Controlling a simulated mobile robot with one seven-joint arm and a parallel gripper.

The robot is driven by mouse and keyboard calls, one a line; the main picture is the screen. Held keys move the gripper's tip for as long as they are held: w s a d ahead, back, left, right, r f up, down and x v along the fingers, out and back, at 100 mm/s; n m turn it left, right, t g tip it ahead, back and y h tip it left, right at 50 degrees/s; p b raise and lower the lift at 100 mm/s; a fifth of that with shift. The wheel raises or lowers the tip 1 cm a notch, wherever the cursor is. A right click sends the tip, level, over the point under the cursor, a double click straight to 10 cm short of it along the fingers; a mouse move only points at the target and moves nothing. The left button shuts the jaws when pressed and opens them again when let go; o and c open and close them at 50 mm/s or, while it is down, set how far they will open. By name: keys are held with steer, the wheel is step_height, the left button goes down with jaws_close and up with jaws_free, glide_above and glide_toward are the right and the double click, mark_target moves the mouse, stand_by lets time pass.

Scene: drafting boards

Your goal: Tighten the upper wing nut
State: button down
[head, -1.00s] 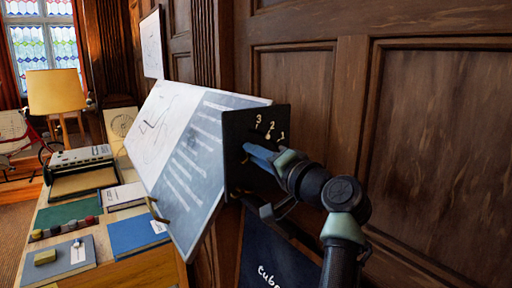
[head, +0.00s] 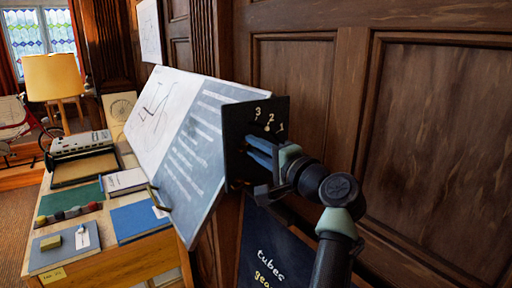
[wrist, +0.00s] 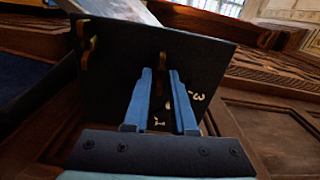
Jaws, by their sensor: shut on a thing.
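The black end plate (head: 238,140) of the tilted drawing board carries the brass numerals 3, 2 and 1 near its top. My gripper (head: 253,148) is up against this plate, just below the numerals. In the wrist view my two blue fingers (wrist: 161,74) close on the brass upper wing nut (wrist: 162,60), of which a small part shows between the tips. The fingers hide that nut in the head view. A second brass wing nut (wrist: 88,47) stands apart near the plate's other end in the wrist view. Its wings are free.
The board (head: 190,135) bears a white drawing sheet. A dark lettered sign (head: 268,258) stands below my gripper. Wood panelling (head: 440,130) runs close on the right.

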steer(key=c, duration=0.7)
jaws_free()
steer(key=shift+c, duration=0.2)
steer(key=b+v, duration=0.5)
steer(key=v, duration=0.8)
